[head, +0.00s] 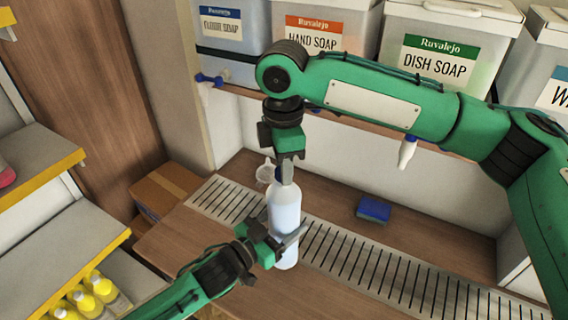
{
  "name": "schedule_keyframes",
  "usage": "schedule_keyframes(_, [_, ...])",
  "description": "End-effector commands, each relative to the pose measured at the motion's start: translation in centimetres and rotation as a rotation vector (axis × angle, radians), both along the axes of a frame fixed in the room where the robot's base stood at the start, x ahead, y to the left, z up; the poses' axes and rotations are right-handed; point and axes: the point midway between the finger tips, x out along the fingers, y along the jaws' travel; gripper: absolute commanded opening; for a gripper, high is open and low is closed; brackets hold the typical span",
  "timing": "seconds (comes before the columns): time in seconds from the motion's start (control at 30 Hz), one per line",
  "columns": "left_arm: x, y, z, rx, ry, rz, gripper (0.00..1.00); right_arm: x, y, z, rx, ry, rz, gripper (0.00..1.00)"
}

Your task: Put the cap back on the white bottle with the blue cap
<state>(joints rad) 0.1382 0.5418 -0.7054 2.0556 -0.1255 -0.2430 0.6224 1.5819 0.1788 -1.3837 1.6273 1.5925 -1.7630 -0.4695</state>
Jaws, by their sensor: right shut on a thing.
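The white bottle (284,207) stands upright at the middle of the wooden counter, by the slotted metal strip. My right gripper (287,174) points down right over the bottle's top. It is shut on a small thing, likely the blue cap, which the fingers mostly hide. The bottle's neck is hidden too, so I cannot tell whether the cap touches it. My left gripper (290,240) is at the bottle's lower body, with a finger across its front. I cannot tell whether it grips the bottle.
A blue sponge-like block (373,209) lies on the counter to the right. Labelled drums, including the dish soap drum (433,62), stand on a shelf behind. A clear funnel-like thing (266,172) is just behind the bottle. Shelves with yellow-capped bottles (95,290) are at left.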

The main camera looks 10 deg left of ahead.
Motion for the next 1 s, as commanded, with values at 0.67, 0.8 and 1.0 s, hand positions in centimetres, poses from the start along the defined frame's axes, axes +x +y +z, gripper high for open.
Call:
schedule_keyframes(0.67, [-0.19, -0.27, 0.35, 0.0, -0.011, -0.007, 0.0, 0.04, 0.22, 0.09, 0.006, -0.004, -0.696, 0.02])
schedule_keyframes(0.8, [-0.21, -0.3, 0.36, 0.0, -0.012, -0.007, 0.0, 0.04, 0.23, 0.09, 0.006, -0.004, -0.694, 0.02])
schedule_keyframes(1.0, [-0.18, -0.26, 0.36, -0.001, -0.011, -0.007, 0.0, 0.05, 0.19, 0.08, 0.004, -0.004, -0.693, 0.51])
